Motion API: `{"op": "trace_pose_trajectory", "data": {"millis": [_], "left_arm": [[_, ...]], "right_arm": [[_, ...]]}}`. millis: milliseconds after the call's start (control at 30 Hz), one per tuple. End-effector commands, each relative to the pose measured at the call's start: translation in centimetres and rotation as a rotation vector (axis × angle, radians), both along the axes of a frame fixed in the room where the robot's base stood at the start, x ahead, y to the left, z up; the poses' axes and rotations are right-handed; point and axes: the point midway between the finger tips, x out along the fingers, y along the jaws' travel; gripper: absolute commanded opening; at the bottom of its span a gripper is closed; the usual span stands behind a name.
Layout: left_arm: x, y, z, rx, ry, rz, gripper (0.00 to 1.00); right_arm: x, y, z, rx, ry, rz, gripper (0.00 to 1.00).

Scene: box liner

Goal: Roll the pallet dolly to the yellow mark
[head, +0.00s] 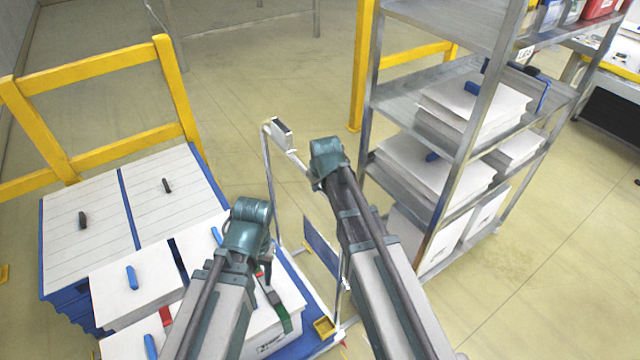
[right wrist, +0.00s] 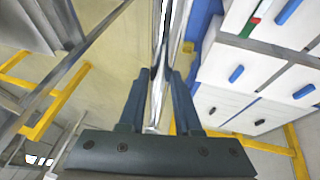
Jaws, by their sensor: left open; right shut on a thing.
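The pallet dolly has a blue base (head: 303,300) carrying white boxes, and a tall chrome handle frame (head: 268,172). In the right wrist view, my right gripper (right wrist: 158,88) is shut on a chrome bar of the handle (right wrist: 162,45). In the head view my right gripper (head: 316,186) is at the handle's right side, its fingers partly hidden by my arm. My left gripper (head: 265,276) is open above the boxes, its fingers mostly hidden. I cannot clearly make out the yellow mark on the floor; a small yellow piece (head: 4,273) lies at the far left edge.
A metal shelf rack (head: 463,195) with stacked white boxes stands close on the right. A yellow guard rail (head: 100,160) and a large lidded blue-and-white container (head: 90,215) are at left. Open floor (head: 260,50) lies beyond the handle and at lower right.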

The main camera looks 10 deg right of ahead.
Motion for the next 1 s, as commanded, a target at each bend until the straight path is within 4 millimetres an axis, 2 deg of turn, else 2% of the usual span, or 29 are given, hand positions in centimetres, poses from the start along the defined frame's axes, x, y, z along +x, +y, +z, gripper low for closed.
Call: {"op": "trace_pose_trajectory", "data": {"millis": [233,400,567,600,733,767,1000], "left_arm": [[0.0,0.0,0.0,0.0,0.0,0.0,0.5],[0.0,0.0,0.0,0.0,0.0,0.0,0.5],[0.0,0.0,0.0,0.0,0.0,0.0,0.5],[0.0,0.0,0.0,0.0,0.0,0.0,0.5],[0.0,0.0,0.0,0.0,0.0,0.0,0.5],[0.0,0.0,0.0,0.0,0.0,0.0,0.5],[0.0,0.0,0.0,0.0,0.0,0.0,0.5]], "right_arm": [[-0.1,0.1,0.0,0.001,0.0,0.0,0.0],[-0.5,1.2,0.0,0.003,0.002,0.002,0.0],[-0.6,1.3,-0.1,0.005,0.004,0.002,0.0],[-0.6,1.3,-0.1,0.006,0.004,0.003,0.36],[-0.5,1.2,-0.1,0.005,0.003,0.002,0.59],[-0.5,1.2,0.0,0.004,0.003,0.002,0.62],[-0.4,1.0,0.0,0.002,0.001,0.001,0.62]]}}
